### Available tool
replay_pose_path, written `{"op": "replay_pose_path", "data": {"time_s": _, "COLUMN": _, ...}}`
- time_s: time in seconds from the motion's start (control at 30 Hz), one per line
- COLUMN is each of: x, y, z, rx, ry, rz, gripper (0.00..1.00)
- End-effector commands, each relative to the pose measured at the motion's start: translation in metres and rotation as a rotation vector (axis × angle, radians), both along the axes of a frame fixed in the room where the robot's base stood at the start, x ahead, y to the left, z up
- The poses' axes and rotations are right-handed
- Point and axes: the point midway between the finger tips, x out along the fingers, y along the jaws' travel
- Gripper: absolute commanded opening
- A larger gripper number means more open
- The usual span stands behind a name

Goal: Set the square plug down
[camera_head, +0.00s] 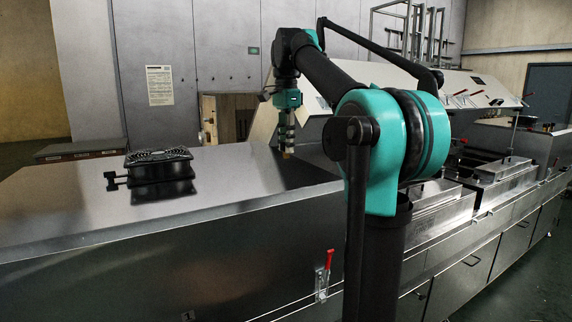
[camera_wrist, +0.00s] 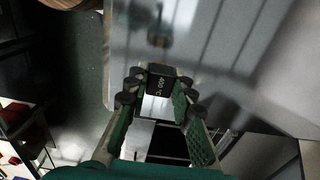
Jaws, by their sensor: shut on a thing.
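My gripper (camera_head: 287,146) points down at the far edge of the steel top, left of my arm's shoulder. In the wrist view its fingertips (camera_wrist: 158,92) are closed on a small square block, dark with pale lettering and a bright silvery face, which I take for the square plug (camera_wrist: 158,84). In the head view only a small brownish tip shows below the fingers, so the plug's shape is hard to make out there. I cannot tell for certain whether it touches the surface. The grey steel top (camera_wrist: 230,60) lies beyond the plug in the wrist view.
A black box with a perforated top (camera_head: 160,157) and a knob at its left stands on the steel top (camera_head: 90,205). A red-handled clamp (camera_head: 328,268) is on the front side. Hatches with red handles line the machine at right. The steel top's middle is clear.

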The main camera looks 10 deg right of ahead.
Motion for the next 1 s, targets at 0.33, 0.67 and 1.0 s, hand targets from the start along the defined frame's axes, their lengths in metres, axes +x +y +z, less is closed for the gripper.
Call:
{"op": "replay_pose_path", "data": {"time_s": 0.33, "x": -0.001, "y": 0.0, "z": -0.038, "rx": 0.0, "ry": 0.0, "rz": 0.0, "gripper": 0.0}}
{"op": "replay_pose_path", "data": {"time_s": 0.67, "x": 0.0, "y": 0.0, "z": -0.064, "rx": 0.0, "ry": 0.0, "rz": 0.0, "gripper": 0.0}}
{"op": "replay_pose_path", "data": {"time_s": 1.0, "x": 0.0, "y": 0.0, "z": -0.066, "rx": 0.0, "ry": 0.0, "rz": 0.0, "gripper": 0.29}}
